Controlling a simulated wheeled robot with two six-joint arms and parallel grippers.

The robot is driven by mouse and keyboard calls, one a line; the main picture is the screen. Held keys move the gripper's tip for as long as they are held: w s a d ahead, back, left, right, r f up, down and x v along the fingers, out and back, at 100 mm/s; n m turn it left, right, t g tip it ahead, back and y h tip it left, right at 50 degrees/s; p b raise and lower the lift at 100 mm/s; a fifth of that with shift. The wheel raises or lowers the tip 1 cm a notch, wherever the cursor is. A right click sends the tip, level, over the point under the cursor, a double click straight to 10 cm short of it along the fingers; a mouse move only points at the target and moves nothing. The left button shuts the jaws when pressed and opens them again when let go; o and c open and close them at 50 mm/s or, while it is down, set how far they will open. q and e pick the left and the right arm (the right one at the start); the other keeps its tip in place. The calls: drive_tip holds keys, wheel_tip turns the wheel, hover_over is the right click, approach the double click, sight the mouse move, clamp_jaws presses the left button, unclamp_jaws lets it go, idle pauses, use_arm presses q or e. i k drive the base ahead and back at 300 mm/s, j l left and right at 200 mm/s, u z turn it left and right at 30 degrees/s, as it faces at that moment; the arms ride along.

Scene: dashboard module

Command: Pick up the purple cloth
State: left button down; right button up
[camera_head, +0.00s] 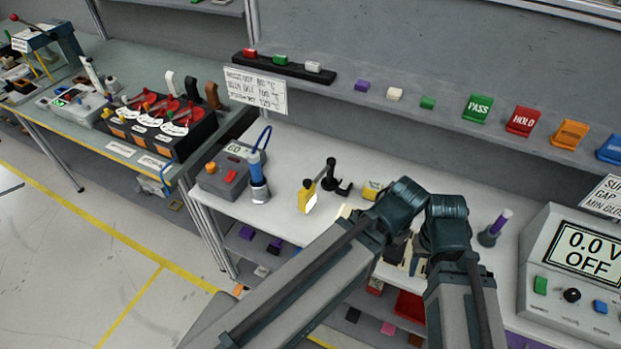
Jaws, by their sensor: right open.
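I cannot make out for sure which thing is the purple cloth. A small purple piece (361,86) sits on the back shelf, and small dark purple pieces (246,232) lie on the low shelf under the bench. Both my arms reach in from the bottom over the bench. My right gripper (421,260) is open, pointing down behind its wrist and mostly hidden. My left gripper (396,246) is also mostly hidden behind its arm, so its jaws cannot be read. I see nothing purple between the fingers.
The white bench (285,180) holds a blue-topped tool (258,180), a yellow bottle (307,195), a black stand (333,180) and a purple-handled tool (495,228). A meter box (575,270) stands at the right. Coloured tags line the back shelf. Open floor lies at the lower left.

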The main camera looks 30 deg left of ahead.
sight(246, 233)
drive_tip(key=u, duration=1.65)
